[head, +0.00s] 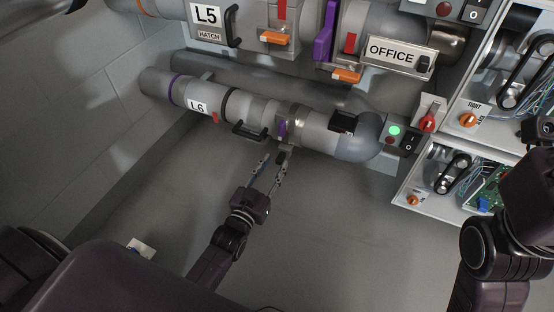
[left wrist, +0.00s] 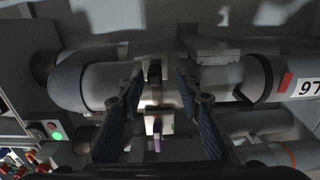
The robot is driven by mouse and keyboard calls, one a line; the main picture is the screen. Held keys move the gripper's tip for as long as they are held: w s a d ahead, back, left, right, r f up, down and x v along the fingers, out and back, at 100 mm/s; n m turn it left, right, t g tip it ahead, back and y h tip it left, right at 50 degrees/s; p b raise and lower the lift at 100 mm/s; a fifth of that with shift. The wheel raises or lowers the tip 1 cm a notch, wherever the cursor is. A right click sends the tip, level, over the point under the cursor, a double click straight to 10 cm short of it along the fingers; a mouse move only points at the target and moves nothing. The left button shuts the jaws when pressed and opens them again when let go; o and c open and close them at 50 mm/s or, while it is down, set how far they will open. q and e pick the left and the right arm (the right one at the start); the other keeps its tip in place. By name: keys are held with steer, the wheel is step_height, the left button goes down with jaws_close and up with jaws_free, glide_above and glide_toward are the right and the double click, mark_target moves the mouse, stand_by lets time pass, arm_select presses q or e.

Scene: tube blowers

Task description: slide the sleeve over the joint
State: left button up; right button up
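The lower tube L6 (head: 198,107) runs across the wall, with a black ring and grey collar sections. A section that looks like the sleeve (head: 262,110) carries a black handle (head: 250,132). Right of it are a metal band (head: 298,115) and a small purple tab (head: 282,128); I cannot tell exactly where the joint lies. My left gripper (head: 273,163) is just below the tube, fingers apart. In the left wrist view, its blue-padded fingers (left wrist: 160,120) stand either side of a pale block with purple (left wrist: 156,124), with gaps showing. My right gripper (head: 540,130) is partly cut off at the right edge.
Tube L5 (head: 205,15) with orange latches runs above L6. An OFFICE sign (head: 392,52) hangs at upper right. A switch box with a green light (head: 395,130) ends L6. Open machine boxes (head: 440,175) stand at right.

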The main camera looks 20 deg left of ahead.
arm_select(q)
steer(key=s, duration=0.9)
stand_by(1.7)
